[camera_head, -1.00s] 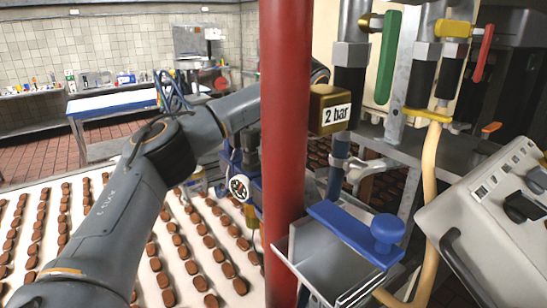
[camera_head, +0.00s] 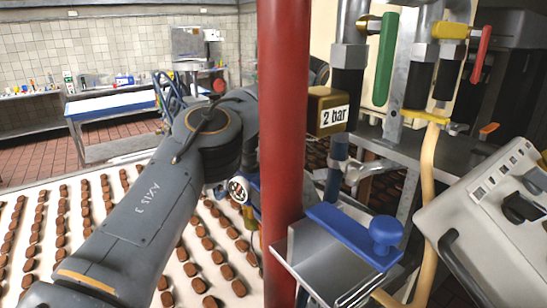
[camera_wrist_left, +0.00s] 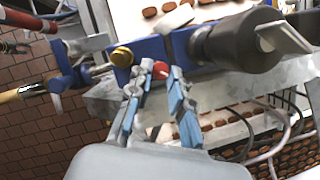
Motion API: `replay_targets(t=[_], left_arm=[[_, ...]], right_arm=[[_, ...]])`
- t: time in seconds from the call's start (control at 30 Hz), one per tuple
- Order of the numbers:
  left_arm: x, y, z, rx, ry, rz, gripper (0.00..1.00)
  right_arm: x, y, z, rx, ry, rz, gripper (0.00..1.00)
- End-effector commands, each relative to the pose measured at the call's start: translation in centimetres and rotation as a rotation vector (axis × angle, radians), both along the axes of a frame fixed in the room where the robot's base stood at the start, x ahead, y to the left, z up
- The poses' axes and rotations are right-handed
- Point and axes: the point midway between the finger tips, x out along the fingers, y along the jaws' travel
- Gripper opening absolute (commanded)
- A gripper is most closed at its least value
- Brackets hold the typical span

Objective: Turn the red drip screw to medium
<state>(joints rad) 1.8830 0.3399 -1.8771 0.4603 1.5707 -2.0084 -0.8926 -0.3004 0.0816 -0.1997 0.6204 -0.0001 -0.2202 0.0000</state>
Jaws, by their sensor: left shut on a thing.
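The red drip screw (camera_wrist_left: 160,70) shows as a small red knob in the left wrist view, on a blue fitting beside a brass-coloured knob (camera_wrist_left: 122,57). My left gripper (camera_wrist_left: 160,77) has its two blue-padded fingers on either side of the red screw and is shut on it. The screw's setting cannot be read. In the head view my left arm reaches in from the left, and its gripper is hidden behind the red post. My right gripper is in neither view.
A thick red post (camera_head: 284,150) stands in front of my left arm's end. A gauge (camera_head: 239,189) sits just left of it. A white conveyor (camera_head: 40,190) carries rows of brown biscuits. Right of the post are a blue-handled tray (camera_head: 310,255), pipes with valves and a grey control box (camera_head: 490,230).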

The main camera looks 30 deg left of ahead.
Motion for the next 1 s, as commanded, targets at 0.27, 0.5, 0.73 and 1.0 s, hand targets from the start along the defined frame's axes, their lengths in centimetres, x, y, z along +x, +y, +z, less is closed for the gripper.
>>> replay_targets(t=[0.27, 0.5, 0.73, 1.0], left_arm=[[0.04, 0.03, 0.04, 0.000, -0.001, 0.026, 0.00], [0.04, 0.03, 0.02, -0.001, -0.001, 0.025, 0.00], [0.03, 0.02, 0.01, 0.000, 0.000, 0.024, 0.43], [0.02, 0.01, -0.01, -0.001, 0.001, 0.019, 0.43]], right_arm=[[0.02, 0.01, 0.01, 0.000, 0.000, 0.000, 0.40], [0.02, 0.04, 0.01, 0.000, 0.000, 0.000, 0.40], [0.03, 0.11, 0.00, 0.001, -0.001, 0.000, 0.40], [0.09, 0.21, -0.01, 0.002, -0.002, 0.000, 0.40]])
